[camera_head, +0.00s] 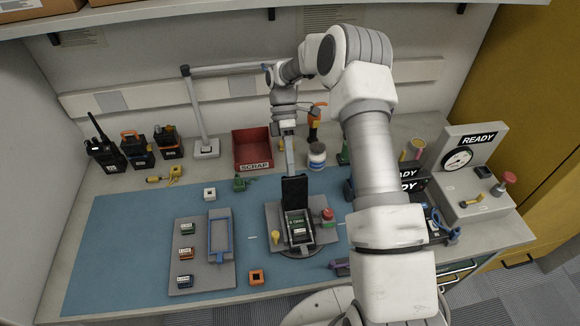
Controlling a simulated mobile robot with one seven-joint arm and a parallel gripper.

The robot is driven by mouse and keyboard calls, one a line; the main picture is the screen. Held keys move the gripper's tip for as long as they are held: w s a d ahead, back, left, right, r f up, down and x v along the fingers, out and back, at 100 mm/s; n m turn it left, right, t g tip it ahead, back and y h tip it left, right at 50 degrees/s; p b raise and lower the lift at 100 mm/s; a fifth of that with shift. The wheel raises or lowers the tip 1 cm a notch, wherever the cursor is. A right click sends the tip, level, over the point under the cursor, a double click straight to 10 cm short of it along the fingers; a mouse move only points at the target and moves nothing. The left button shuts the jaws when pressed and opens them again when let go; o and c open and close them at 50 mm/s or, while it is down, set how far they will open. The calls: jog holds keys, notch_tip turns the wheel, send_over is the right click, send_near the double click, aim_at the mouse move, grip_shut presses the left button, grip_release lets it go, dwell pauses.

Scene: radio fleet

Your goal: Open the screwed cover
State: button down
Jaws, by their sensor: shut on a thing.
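A black radio body (299,228) lies in a grey fixture (273,213) on the blue mat. Its compartment faces up and shows a green, labelled inside. A black panel (294,190), apparently the cover, stands upright at the far end of this opening. My gripper (290,172) reaches down from behind, and its narrow grey end meets the top of the panel. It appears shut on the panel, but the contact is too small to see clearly. No screws can be made out.
A yellow-topped piece (276,238) and a red knob (327,214) flank the radio. A grey tray (183,228) with small modules lies left. The red scrap bin (252,150), an orange-handled tool (315,122) and a white jar (317,157) stand behind. A gauge tester (470,160) stands right.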

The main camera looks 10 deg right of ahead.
jog(key=shift+s+d+f, duration=0.1)
jog(key=shift+s+f, duration=0.1)
jog(key=shift+f, duration=0.4)
jog(key=shift+s+d+f, duration=0.1)
jog(key=shift+s+f, duration=0.05)
jog(key=shift+f, duration=0.4)
jog(key=c, duration=0.9)
grip_release()
jog(key=shift+w, duration=0.1)
jog(key=shift+c, duration=0.3)
jog(key=v, duration=1.3)
jog(key=shift+a+r+b, duration=0.15)
jog(key=shift+a+b, duration=0.1)
jog(key=shift+b, duration=0.1)
jog(key=shift+s, duration=0.3)
